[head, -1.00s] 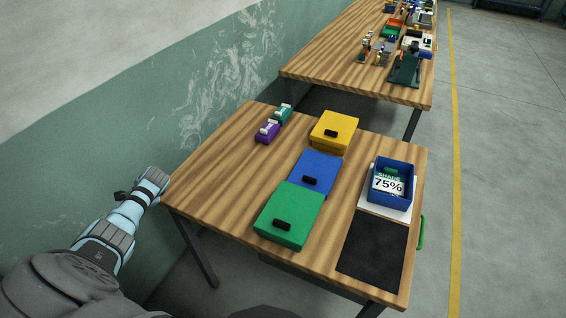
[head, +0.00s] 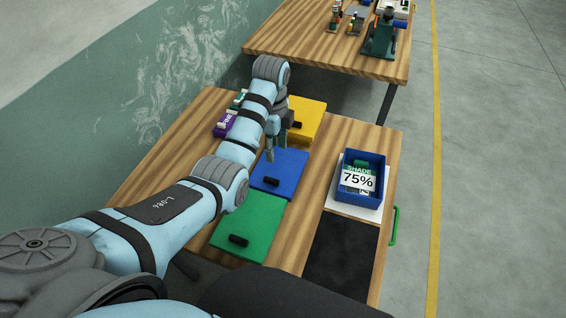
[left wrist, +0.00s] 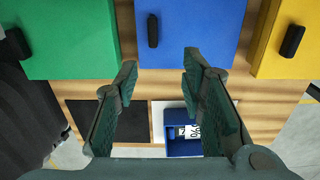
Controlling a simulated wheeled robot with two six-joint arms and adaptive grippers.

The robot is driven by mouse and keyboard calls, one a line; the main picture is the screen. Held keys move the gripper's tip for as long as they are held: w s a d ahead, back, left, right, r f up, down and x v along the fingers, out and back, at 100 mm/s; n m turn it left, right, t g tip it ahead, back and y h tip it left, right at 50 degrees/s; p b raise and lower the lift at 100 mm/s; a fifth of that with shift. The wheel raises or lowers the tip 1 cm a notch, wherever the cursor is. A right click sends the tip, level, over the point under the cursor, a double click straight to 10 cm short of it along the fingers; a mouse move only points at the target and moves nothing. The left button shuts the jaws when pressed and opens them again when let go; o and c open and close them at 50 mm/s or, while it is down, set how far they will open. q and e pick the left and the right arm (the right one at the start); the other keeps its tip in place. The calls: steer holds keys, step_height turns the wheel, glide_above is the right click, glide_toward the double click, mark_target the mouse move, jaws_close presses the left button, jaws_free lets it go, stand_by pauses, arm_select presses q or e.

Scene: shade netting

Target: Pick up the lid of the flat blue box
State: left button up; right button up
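The flat blue box (head: 287,166) lies on the wooden table between the green and yellow boxes. Its blue lid has a black handle (head: 271,181) near the front edge. In the left wrist view the blue lid (left wrist: 208,28) fills the upper middle, with its black handle (left wrist: 152,31) at its left. My left gripper (head: 276,145) hangs over the far left part of the blue box. In the left wrist view its two fingers (left wrist: 159,68) are spread, with nothing between them. I cannot tell its exact height above the lid. My right gripper is not in view.
The green box (head: 247,224) and yellow box (head: 308,116) flank the blue one, each with a black handle. An open blue bin (head: 350,188) labelled 75% stands right on a white sheet. A black mat (head: 341,256) lies front right. A purple item (head: 222,125) sits back left.

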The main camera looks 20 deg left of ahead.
arm_select(q)
glide_above(271, 180)
steer(key=f, duration=0.7)
steer(key=shift+s+f, duration=0.2)
steer(key=shift+f, duration=0.1)
steer(key=f, duration=0.3)
steer(key=w+f+b, duration=0.1)
steer(key=f, duration=0.1)
steer(key=shift+f, duration=0.35)
steer(key=shift+s+r, duration=0.1)
steer(key=shift+s, duration=0.1)
steer(key=shift+c, duration=1.4)
jaws_close()
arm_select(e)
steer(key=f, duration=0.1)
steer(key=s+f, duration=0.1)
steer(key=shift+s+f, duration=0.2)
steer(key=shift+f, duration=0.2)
